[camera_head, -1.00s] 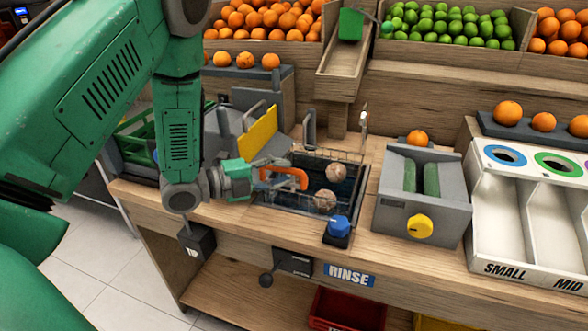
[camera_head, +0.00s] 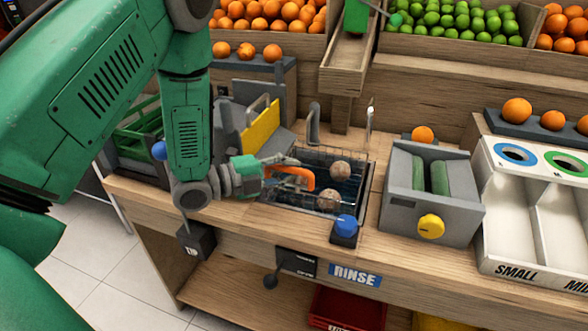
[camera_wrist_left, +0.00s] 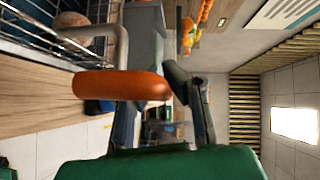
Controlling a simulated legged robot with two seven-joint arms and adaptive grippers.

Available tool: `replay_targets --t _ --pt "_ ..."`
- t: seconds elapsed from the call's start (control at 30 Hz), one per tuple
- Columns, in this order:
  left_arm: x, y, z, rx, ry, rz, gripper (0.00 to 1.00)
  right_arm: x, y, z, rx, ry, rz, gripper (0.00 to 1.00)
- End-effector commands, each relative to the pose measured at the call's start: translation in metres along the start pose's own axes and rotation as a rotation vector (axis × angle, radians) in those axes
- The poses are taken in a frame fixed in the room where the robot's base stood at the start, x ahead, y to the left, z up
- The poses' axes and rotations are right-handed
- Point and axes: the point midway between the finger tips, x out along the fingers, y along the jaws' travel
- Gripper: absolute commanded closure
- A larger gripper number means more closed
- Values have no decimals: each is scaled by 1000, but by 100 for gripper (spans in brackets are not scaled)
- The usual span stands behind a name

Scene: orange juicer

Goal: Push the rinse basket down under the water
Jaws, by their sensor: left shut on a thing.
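The rinse basket (camera_head: 318,156) is a wire basket at the dark, water-filled sink (camera_head: 364,196) in the counter. It holds two dull brownish fruits (camera_head: 340,170). Its orange handle (camera_head: 302,174) is on the left side. My left gripper (camera_head: 290,179) is shut on that handle. In the left wrist view the orange handle (camera_wrist_left: 120,86) lies across the fingers, joined to a grey bent bar (camera_wrist_left: 110,32). Wire mesh with a brownish fruit (camera_wrist_left: 70,22) shows at upper left there. How deep the basket sits is hard to tell. My right gripper is not in view.
A blue knob (camera_head: 346,225) stands at the sink's front right corner. A grey roller machine (camera_head: 430,205) with a yellow knob is to the right. A grey unit with a yellow plate (camera_head: 259,134) stands behind the gripper. A faucet (camera_head: 370,115) rises behind the sink.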

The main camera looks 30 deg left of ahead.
Motion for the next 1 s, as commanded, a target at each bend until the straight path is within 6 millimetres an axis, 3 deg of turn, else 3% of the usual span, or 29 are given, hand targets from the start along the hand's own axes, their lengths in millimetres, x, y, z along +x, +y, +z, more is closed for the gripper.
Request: replay_targets --t 0.03,0.4,0.77,0.83,1.0 --pt "-6 24 3 -10 -14 32 100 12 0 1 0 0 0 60" --pt "2 100 11 -11 -7 40 100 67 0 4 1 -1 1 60" --pt "3 102 11 -10 -8 39 100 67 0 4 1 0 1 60" --pt "3 102 11 -10 -8 39 78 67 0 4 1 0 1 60" --pt "4 102 11 -10 -7 39 78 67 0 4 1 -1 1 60"
